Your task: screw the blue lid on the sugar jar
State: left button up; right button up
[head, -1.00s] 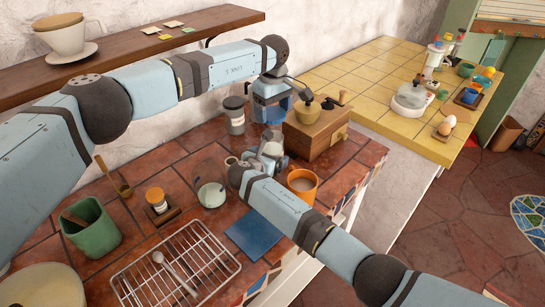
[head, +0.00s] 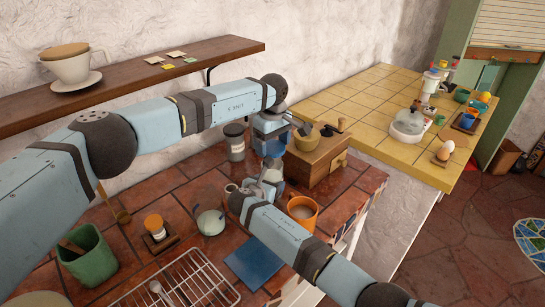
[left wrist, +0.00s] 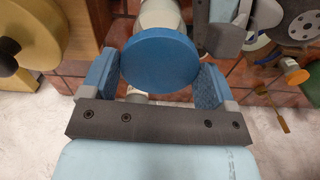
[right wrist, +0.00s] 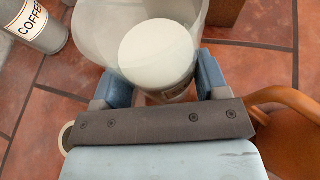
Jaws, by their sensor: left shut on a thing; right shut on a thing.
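The blue lid (left wrist: 160,60) is a flat round disc held between the fingers of my left gripper (left wrist: 152,85). In the head view my left gripper (head: 270,146) is above and slightly behind my right gripper (head: 262,180). My right gripper (right wrist: 154,88) is shut on the sugar jar (right wrist: 158,50), whose top shows round and white, with no blue lid on it in the right wrist view. A pale rounded body (left wrist: 160,12) shows past the lid in the left wrist view; I cannot tell surely that it is the jar. The lid-to-jar gap is hidden.
A coffee jar (head: 235,144) stands behind the grippers, a wooden grinder (head: 318,160) close to their right, an orange mug (head: 302,209) in front. A small orange-lidded jar (head: 154,225), a green pot (head: 88,258), a wire rack (head: 190,285) and a blue mat (head: 255,262) occupy the counter.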

aim_at(272, 179)
pick_arm(q)
jog(key=shift+f, duration=1.4)
jog(key=shift+f, duration=0.1)
jog(key=shift+f, duration=0.8)
jog(key=shift+s+a+f, duration=0.1)
jog(key=shift+s+f, duration=0.05)
jog(key=shift+f, duration=0.7)
